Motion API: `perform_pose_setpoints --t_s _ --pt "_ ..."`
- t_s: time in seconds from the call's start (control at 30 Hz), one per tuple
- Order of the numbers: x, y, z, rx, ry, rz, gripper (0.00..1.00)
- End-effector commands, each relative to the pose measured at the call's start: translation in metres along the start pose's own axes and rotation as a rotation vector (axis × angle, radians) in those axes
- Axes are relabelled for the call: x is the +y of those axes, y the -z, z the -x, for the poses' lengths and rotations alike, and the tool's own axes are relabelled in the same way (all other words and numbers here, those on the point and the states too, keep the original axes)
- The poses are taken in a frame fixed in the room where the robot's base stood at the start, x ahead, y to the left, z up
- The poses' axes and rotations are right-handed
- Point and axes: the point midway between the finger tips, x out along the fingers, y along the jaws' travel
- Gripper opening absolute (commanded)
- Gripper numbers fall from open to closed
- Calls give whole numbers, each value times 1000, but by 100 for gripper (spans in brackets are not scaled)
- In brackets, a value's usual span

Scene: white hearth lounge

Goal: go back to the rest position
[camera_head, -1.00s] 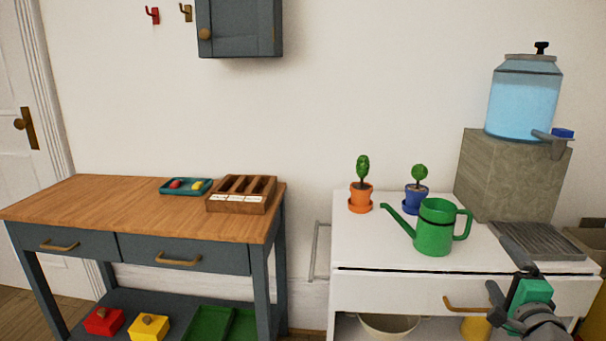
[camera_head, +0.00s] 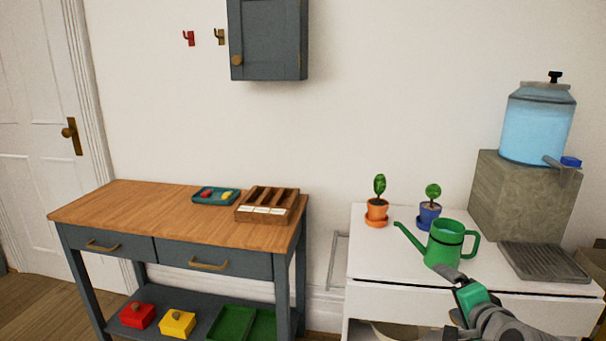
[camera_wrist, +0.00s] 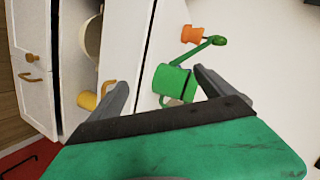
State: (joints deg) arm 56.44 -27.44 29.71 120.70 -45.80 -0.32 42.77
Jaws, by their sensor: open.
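My gripper (camera_head: 458,284) is at the lower right of the head view, in front of the white cabinet's top edge. In the wrist view, its two dark fingers (camera_wrist: 163,95) stand apart with nothing held between them. The green watering can (camera_head: 444,244) stands upright on the white cabinet (camera_head: 380,258), just beyond the gripper. In the wrist view the can (camera_wrist: 176,82) appears beyond the fingers, partly covered by one finger. I cannot tell from the views whether the gripper touches the can, though it looks apart.
Potted plants in orange (camera_head: 377,212) and blue (camera_head: 429,215) pots stand behind the can. A water dispenser (camera_head: 537,125) sits on a stone block (camera_head: 525,195) at right, beside a drip tray (camera_head: 543,262). A wooden workbench (camera_head: 150,212) stands left. Floor shows at far left.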

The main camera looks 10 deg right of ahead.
Motion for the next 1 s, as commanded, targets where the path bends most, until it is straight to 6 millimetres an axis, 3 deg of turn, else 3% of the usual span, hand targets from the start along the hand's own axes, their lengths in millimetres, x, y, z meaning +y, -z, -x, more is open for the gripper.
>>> perform_pose_setpoints --t_s 0.03,0.17,0.23,0.3,0.43,0.5,0.57,1.0 --pt "-26 -14 5 -52 -32 71 94" --pt "-59 -67 19 -215 -151 308 94" --pt "-81 -98 40 -328 -223 477 94" --pt "-102 -128 72 -457 -295 668 94" --pt "-124 -165 140 -677 -399 975 94" --pt "-127 -174 168 -762 -434 1082 94" --pt "-127 -179 183 -811 -453 1140 94" --pt "-127 -179 183 -811 -453 1140 94"
